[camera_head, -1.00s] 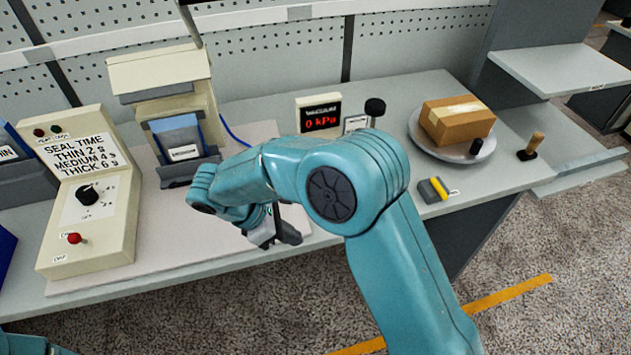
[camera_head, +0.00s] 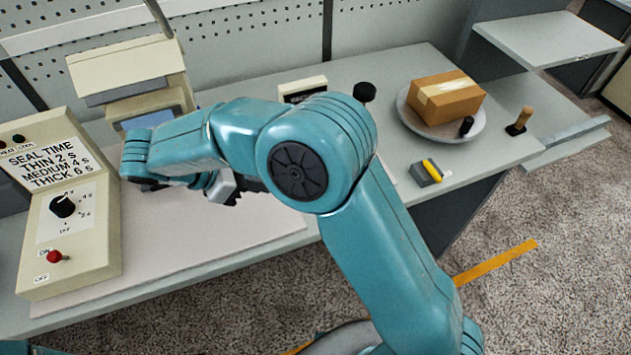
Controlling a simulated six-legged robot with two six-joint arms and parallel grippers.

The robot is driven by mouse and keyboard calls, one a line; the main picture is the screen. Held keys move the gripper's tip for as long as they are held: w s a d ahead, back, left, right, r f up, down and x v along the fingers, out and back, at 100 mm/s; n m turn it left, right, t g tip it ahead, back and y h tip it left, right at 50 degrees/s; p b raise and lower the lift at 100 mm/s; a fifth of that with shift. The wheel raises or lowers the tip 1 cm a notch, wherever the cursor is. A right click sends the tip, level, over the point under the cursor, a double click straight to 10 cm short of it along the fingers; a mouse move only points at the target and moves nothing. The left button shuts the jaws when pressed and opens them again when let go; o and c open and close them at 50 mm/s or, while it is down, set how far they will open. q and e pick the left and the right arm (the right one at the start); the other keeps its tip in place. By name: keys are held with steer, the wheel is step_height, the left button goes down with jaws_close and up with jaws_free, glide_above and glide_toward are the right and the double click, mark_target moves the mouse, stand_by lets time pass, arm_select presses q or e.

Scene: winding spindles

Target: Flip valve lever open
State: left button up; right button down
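I cannot make out a valve lever for sure; my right arm covers the middle of the bench. The vacuum display box (camera_head: 303,84) stands at the back of the bench, its lower part hidden by the arm. A black round knob on a post (camera_head: 365,92) stands just right of it. My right gripper (camera_head: 238,190) hangs over the pale mat, pointing away from the display box. Its fingers are mostly behind the forearm, so I cannot tell open from shut. Only a sliver of my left arm shows at the bottom left; its gripper is out of view.
The seal time box (camera_head: 68,205) with a dial and red toggle (camera_head: 55,257) is at left. A cream sealing machine (camera_head: 130,75) stands behind the mat (camera_head: 190,245). At right are a carton (camera_head: 445,97) on a round plate (camera_head: 407,105), a grey-yellow block (camera_head: 425,172) and a wooden-handled stamp (camera_head: 519,121).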

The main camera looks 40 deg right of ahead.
steer(key=x, duration=1)
steer(key=shift+f+p, duration=0.1)
steer(key=shift+p, duration=0.25)
steer(key=d, duration=0.2)
steer(key=shift+s+d+p, duration=0.25)
steer(key=shift+s+p, duration=0.1)
steer(key=shift+s+d, duration=0.1)
steer(key=shift+d, duration=0.55)
